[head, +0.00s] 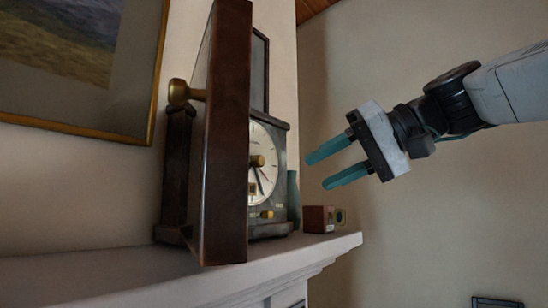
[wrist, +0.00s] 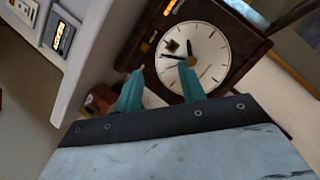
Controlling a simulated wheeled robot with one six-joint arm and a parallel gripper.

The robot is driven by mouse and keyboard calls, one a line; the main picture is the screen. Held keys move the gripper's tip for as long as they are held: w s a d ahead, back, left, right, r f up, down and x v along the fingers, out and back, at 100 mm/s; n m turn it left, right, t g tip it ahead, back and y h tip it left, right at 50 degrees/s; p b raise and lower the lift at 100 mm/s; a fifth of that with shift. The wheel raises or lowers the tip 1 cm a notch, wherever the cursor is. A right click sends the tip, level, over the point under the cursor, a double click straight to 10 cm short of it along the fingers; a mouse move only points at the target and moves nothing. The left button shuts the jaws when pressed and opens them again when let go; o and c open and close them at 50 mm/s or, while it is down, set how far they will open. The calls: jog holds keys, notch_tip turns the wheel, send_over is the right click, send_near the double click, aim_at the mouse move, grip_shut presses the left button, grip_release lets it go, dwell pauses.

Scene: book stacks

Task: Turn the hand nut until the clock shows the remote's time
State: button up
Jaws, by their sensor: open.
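The clock (head: 281,160) stands on the mantel, its pale dial half hidden in the head view by a dark wooden panel. The dial (wrist: 212,72) shows more fully in the wrist view, turned at an angle, with two dark hands. The brass hand nut (head: 258,161) sits at the dial's centre and also shows in the wrist view (wrist: 193,61). My gripper (head: 316,173) is open and empty, to the right of the clock and apart from it. Its teal fingers (wrist: 160,68) overlap the dial's edge in the wrist view. I cannot surely identify the remote.
A small brown box (head: 318,219) sits near the mantel's (head: 300,249) right end. A pale device with a yellow display (wrist: 64,40) shows upper left. A framed picture (head: 75,129) hangs left.

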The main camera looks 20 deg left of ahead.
jog(key=n+y, duration=0.1)
send_near(263, 158)
jog(key=shift+g, duration=0.4)
jog(key=x, duration=0.7)
jog(key=shift+w, duration=0.3)
jog(key=shift+a+f, duration=0.2)
jog(key=shift+a, duration=0.5)
